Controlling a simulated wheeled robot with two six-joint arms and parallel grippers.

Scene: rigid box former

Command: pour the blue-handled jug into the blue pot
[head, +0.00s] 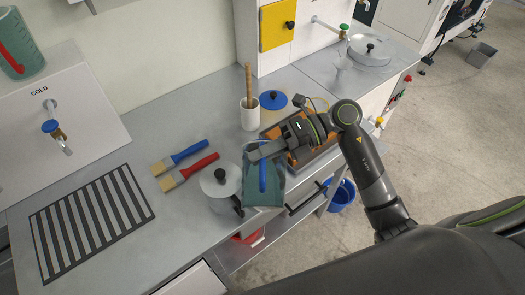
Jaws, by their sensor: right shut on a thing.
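The blue-handled jug (273,190) is a see-through teal vessel at the counter's front edge, right of the lidded steel pot. Its blue handle (263,178) faces me. My right gripper (256,152) is shut on the jug near the top of its handle, and the fingers partly hide it. I cannot tell how far the jug is tilted, or see any liquid moving. A blue lid (273,99) with a dark knob lies on the counter behind. I cannot make out the blue pot's body; the jug and arm cover that area. My left gripper is not in view.
A steel pot (214,187) with a lid stands left of the jug. Blue and red brushes (190,172), a white holder (250,118) and an orange-brown tray (312,153) are close by. A red-handled jug (24,60) stands upper left. A blue bucket (342,197) is below the counter.

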